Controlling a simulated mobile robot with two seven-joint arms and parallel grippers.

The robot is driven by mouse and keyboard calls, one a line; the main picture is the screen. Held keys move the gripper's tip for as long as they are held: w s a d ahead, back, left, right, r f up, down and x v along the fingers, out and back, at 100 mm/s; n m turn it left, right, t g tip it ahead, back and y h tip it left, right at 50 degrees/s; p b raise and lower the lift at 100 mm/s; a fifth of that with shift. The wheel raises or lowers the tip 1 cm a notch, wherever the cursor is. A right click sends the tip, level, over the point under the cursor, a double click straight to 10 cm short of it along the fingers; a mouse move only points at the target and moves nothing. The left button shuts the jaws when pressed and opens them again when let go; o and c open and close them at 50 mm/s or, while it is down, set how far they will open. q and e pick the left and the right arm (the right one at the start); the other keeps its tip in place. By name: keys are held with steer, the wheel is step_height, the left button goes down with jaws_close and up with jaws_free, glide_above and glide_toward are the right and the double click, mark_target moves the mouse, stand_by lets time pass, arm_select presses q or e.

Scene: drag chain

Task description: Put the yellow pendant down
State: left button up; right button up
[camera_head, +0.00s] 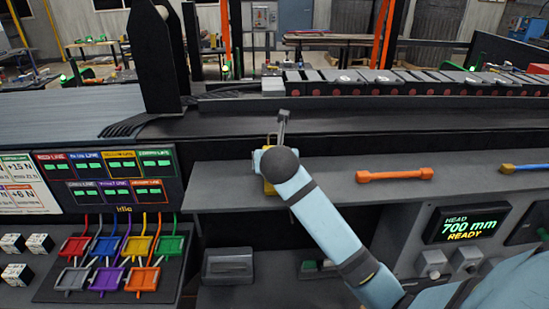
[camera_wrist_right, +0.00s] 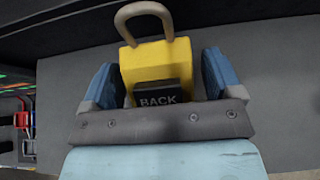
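The yellow pendant (camera_wrist_right: 150,62) has a tan hook-like loop on top and a black panel reading "BACK". In the head view the right gripper (camera_head: 272,165) is over the grey shelf (camera_head: 225,182). My left gripper is out of view.
An orange bar-shaped tool (camera_head: 395,175) lies on the shelf to the right, with a blue-and-yellow one (camera_head: 525,168) farther right. A colored-socket panel (camera_head: 115,262) is at left, and a display reading "700 mm READY" (camera_head: 468,224) at right. The shelf's left part is bare.

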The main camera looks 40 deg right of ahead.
steer(key=shift+a+r, duration=0.1)
steer(key=shift+r, duration=0.15)
steer(key=b+v, duration=0.1)
steer(key=v, duration=1.1)
steer(key=shift+f, duration=0.1)
